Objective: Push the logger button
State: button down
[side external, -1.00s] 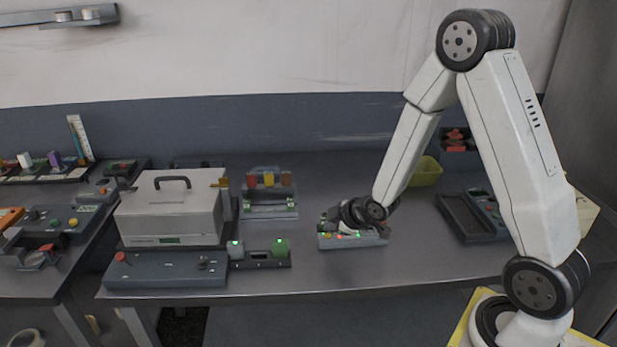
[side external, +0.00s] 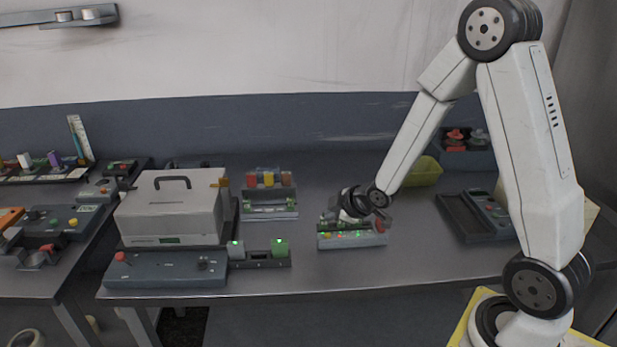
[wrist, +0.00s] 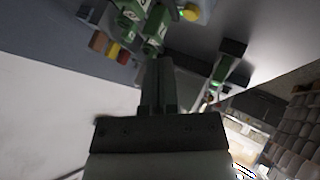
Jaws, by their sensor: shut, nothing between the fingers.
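A small grey device (side external: 352,241) with a row of small coloured lights sits on the middle of the bench. A red part (side external: 381,226) shows at its right end. I cannot tell from a label which device is the logger, or pick out its button for certain. My gripper (side external: 333,213) is above the device, just behind its lit front edge, and appears clear of it. Its fingertips are small and unclear in the side view. In the wrist view my gripper (wrist: 158,64) is shut and empty, with its two fingers together.
A pale lidded box (side external: 172,207) stands at the left, with a grey control panel (side external: 165,271) before it. A small stand with two green-topped blocks (side external: 262,259) is beside the panel. A rack (side external: 269,205) with coloured blocks is behind. A yellow bin (side external: 424,172) stands behind my arm.

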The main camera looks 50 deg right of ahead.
jog(key=shift+r, duration=1.8)
jog(key=s+a+m+g, duration=0.6)
jog(key=s+a+m, duration=0.2)
jog(key=s, duration=0.5)
jog(key=shift+s+a+f+g, duration=0.3)
jog(key=shift+s+a+f, duration=0.1)
jog(key=shift+a, duration=0.05)
